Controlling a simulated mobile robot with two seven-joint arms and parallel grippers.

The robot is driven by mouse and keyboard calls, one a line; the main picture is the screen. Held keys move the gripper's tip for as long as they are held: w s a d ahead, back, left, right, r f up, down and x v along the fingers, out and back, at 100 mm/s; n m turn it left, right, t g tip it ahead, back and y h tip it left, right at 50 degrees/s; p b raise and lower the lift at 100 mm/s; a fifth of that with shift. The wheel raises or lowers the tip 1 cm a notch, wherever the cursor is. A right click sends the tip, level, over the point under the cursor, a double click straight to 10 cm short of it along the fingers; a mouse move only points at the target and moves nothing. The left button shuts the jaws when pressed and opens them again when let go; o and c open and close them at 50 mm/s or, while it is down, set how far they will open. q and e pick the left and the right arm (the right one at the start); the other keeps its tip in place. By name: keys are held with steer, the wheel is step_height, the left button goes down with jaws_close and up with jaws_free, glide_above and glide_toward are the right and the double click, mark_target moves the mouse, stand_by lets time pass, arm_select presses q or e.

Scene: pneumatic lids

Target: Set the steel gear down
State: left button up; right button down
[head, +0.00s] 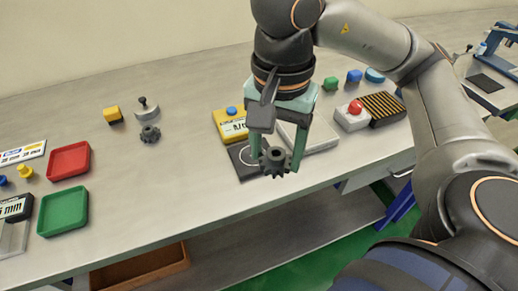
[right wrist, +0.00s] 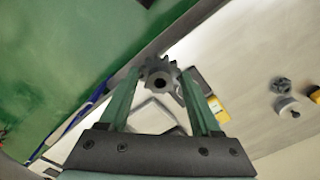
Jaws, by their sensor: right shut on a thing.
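The dark steel gear (head: 275,161) is held between the green fingers of my right gripper (head: 277,163) in the head view. The gear is close to the table's front edge, in front of a dark pad (head: 243,160). In the right wrist view the gear (right wrist: 160,78) shows between the fingertips (right wrist: 162,84). I cannot tell its exact height above the table. A second, similar gear (head: 150,134) lies on the table (head: 190,170) to the left. My left gripper is not in view.
A yellow box (head: 229,127) and a pale tray (head: 318,138) are behind the gripper. A red button box (head: 352,117) stands to the right. Red (head: 69,161) and green (head: 63,211) trays lie at the left. The table between the left gear and the pad is clear.

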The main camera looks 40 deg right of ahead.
steer(key=w+d+f, duration=0.1)
steer(key=w+f, duration=0.2)
steer(key=w, duration=0.1)
steer(key=w+d+f, duration=0.1)
steer(key=w+f, duration=0.1)
steer(key=w, duration=0.2)
steer(key=w+d+f+b, duration=0.1)
steer(key=w+d+f, duration=0.1)
steer(key=w+f, duration=0.1)
steer(key=shift+w+d+f, duration=0.1)
steer(key=shift+w+f, duration=0.25)
steer(key=shift+w, duration=0.2)
steer(key=shift+w+d+f, duration=0.1)
steer(key=shift+w+f, duration=0.15)
steer(key=shift+f, duration=0.1)
steer(key=f, duration=0.3)
steer(key=shift+w+d+f+p, duration=0.1)
steer(key=shift+w+f+p, duration=0.1)
steer(key=shift+p, duration=0.1)
steer(key=shift+f, duration=0.25)
steer(key=c, duration=0.5)
jaws_free()
steer(key=shift+f+b, duration=0.1)
steer(key=shift+b, duration=0.2)
steer(key=shift+c, duration=0.2)
steer(key=o, duration=0.5)
steer(key=shift+c, duration=0.2)
